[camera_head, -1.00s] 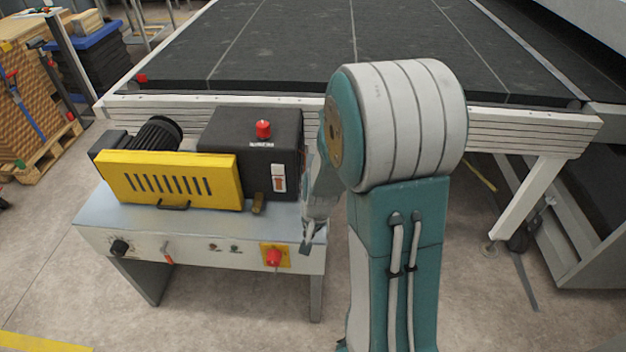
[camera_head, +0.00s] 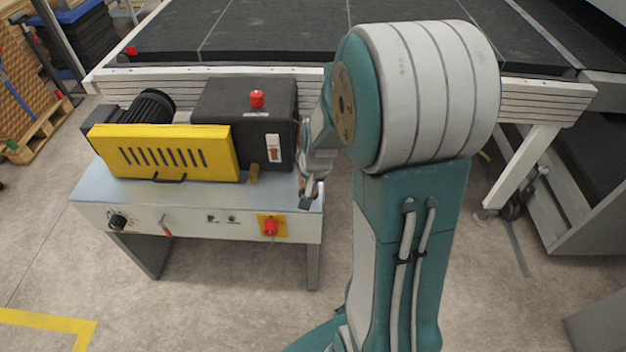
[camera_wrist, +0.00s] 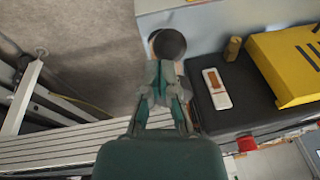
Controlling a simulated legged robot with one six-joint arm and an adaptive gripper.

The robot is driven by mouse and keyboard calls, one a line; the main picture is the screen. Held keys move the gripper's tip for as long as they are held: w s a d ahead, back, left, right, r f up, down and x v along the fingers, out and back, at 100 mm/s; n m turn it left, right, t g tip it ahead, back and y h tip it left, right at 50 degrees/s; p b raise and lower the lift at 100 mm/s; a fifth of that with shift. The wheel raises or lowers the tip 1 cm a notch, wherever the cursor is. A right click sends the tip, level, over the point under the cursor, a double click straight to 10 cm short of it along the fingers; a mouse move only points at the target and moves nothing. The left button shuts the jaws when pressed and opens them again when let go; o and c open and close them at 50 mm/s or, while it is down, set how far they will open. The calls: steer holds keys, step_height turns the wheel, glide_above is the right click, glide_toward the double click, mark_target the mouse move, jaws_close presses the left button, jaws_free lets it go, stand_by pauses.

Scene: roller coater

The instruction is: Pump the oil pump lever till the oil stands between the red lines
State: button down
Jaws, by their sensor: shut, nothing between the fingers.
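The dark pump unit (camera_head: 243,112) stands on the metal bench. On its front is a white gauge (camera_head: 273,148) with an orange-brown window, also in the wrist view (camera_wrist: 216,88); its red lines are too small to read. A round black knob (camera_wrist: 168,44), apparently the pump lever's end, shows in the wrist view at the bench edge. My gripper (camera_wrist: 162,82) is shut and empty, its tips right at the knob in that picture; I cannot tell whether they touch it. In the head view my gripper (camera_head: 306,196) is by the bench's right end, and the lever is hidden.
A yellow slotted guard (camera_head: 162,151) and a motor (camera_head: 150,106) stand left of the pump unit. A small brass fitting (camera_wrist: 233,48) sits near the gauge. The bench front (camera_head: 190,219) carries a red knob (camera_head: 270,227) on a yellow plate. The conveyor (camera_head: 420,72) is behind.

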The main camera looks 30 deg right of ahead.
steer(key=s+a+r, duration=0.2)
steer(key=s+r, duration=0.3)
steer(key=r, duration=0.2)
steer(key=shift+s+a, duration=0.25)
steer(key=shift+a, duration=0.15)
steer(key=shift+d, duration=0.15)
stand_by(0.7)
steer(key=s+a+r+n+t, duration=0.2)
steer(key=s+a+r+n, duration=0.6)
steer(key=s+a+r, duration=0.2)
step_height(320, 180, up, 3)
steer(key=shift+s+f+t, duration=0.2)
steer(key=shift+s+t, duration=0.1)
steer(key=shift+t, duration=0.1)
stand_by(1.4)
